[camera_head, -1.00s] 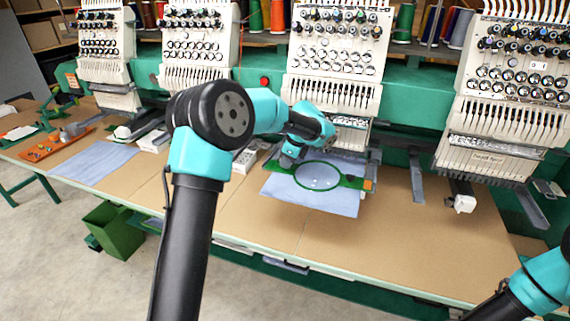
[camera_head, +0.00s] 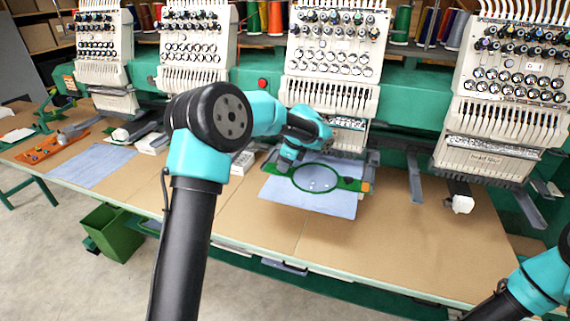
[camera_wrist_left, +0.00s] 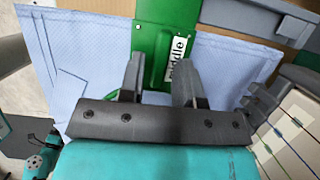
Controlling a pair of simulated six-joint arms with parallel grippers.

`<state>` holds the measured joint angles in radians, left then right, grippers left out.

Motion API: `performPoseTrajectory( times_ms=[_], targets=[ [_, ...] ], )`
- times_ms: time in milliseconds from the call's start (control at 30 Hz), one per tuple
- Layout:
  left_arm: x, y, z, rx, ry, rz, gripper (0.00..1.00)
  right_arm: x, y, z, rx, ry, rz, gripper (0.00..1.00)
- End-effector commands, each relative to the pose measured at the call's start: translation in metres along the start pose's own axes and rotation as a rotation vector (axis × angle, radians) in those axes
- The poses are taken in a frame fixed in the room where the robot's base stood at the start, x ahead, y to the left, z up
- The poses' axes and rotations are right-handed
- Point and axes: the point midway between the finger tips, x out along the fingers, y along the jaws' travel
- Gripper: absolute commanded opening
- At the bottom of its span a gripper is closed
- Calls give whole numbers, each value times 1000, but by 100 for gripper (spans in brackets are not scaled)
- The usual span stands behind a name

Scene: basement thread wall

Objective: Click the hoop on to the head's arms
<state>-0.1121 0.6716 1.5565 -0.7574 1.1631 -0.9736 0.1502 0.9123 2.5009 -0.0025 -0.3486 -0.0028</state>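The green hoop (camera_head: 337,184) holds a pale blue cloth (camera_head: 335,204), lying roughly level just below and in front of the third sewing head (camera_head: 333,55). A grey arm of that head (camera_head: 373,165) shows beside the hoop's right end, by an orange part; I cannot tell whether they touch. My left gripper (camera_head: 289,160) is at the hoop's left end. In the left wrist view its fingers (camera_wrist_left: 158,80) are closed about the green bracket (camera_wrist_left: 160,35), which bears a "middle" label. The head's left arm is mostly hidden behind my gripper. My right gripper is out of view; only its arm shows.
Other sewing heads stand on both sides, with grey arms (camera_head: 415,180) projecting over the brown table (camera_head: 400,240). Another blue cloth (camera_head: 95,165) and an orange tray (camera_head: 45,150) lie at left. A green bin (camera_head: 112,232) stands on the floor. The table's front right is clear.

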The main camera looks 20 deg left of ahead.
Motion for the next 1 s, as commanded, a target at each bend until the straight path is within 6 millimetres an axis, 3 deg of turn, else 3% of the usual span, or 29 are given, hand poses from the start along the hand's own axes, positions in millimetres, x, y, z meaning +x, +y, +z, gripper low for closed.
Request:
performPoseTrajectory(
  times_ms=[133,467,800,1000],
  targets=[
    [0,0,0,0,0,0,44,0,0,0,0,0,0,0],
    [-3,0,1,0,0,0,44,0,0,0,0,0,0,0],
    [-35,0,12,-1,1,-3,44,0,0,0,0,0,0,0],
    [-38,20,6,2,0,0,44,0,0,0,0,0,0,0]
  ],
)
